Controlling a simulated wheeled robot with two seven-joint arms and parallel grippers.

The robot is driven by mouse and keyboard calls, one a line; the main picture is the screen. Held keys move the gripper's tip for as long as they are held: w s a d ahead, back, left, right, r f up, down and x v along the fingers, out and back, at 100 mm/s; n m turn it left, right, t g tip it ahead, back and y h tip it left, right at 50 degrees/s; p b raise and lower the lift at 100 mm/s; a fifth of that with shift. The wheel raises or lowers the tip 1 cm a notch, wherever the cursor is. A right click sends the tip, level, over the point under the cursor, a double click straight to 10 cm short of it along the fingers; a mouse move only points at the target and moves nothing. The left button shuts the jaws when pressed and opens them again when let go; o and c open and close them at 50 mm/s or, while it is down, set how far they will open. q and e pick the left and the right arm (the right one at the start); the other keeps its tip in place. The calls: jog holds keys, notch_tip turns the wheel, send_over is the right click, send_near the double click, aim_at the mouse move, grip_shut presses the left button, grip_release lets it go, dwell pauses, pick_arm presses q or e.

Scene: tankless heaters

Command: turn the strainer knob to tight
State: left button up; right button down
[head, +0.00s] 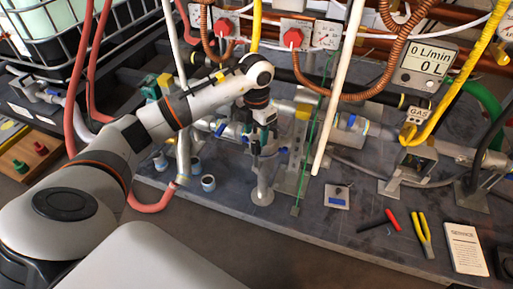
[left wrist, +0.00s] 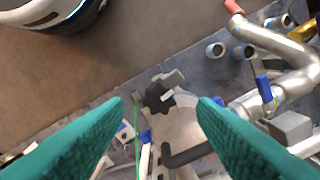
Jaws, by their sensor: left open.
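The knob (left wrist: 158,96), dark and lobed, shows in the left wrist view with a grey block-like piece and a pale bar beside it. It sits at the end of a pale rounded body (left wrist: 182,130), which looks like the strainer. My left gripper (left wrist: 162,101) has two teal fingers spread wide, one on each side of the knob, with nothing between them touching. The height gap to the knob is hard to judge. In the head view, my left gripper (head: 262,143) points down over the pipework, and I cannot make out the knob there. My right gripper is not in view.
Pipes with blue valve handles (left wrist: 264,88) crowd the right side of the wrist view. In the head view, a green cord (head: 312,135) and a white pole (head: 340,85) stand right of the gripper.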

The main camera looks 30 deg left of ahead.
aim_at(256, 143)
pick_arm(q)
notch_tip(256, 143, down, 5)
jog(key=shift+f+b, duration=0.1)
jog(key=shift+b, duration=0.7)
jog(key=c, duration=1)
